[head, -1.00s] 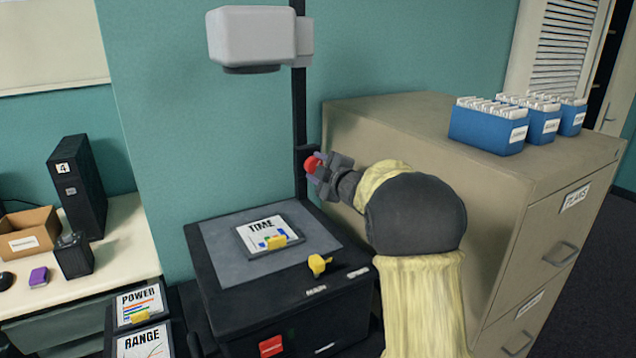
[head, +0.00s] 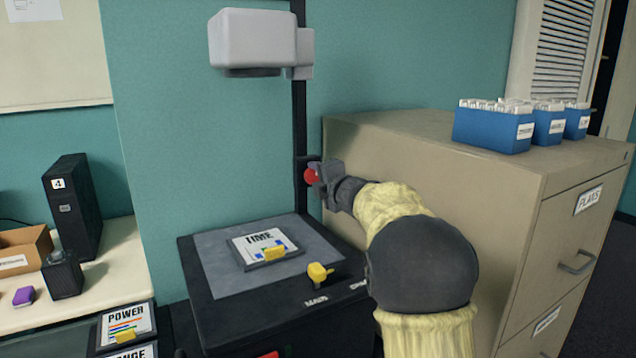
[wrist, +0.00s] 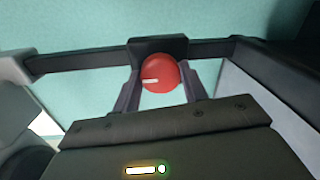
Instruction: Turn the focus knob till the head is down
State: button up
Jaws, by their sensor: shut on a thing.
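The red focus knob (head: 310,175) is on the dark upright post (head: 300,120) of the projector. My gripper (head: 318,175) is shut on it. In the wrist view the round red knob (wrist: 160,75) sits between my two fingers (wrist: 160,92), with a short white mark at its left side. The grey projector head (head: 255,38) is high on the post, well above the projector stage (head: 215,268). A slide marked TIME (head: 265,247) with a yellow tab lies on the stage.
A yellow knob (head: 320,272) is on the projector's front right edge. A beige filing cabinet (head: 430,165) with blue file boxes (head: 492,128) stands close to the right of my arm. POWER (head: 127,322) and other slides are at the lower left, near a desk with a black box (head: 75,210).

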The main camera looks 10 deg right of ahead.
jog(key=shift+f, duration=0.25)
jog(key=o, duration=0.9)
jog(key=shift+c, duration=0.2)
jog(key=shift+o, duration=0.7)
jog(key=shift+r, duration=0.15)
jog(key=shift+s, duration=0.1)
jog(key=b+v, duration=0.1)
jog(key=v, duration=1.6)
jog(key=shift+s+b, duration=0.2)
jog(key=shift+b, duration=0.1)
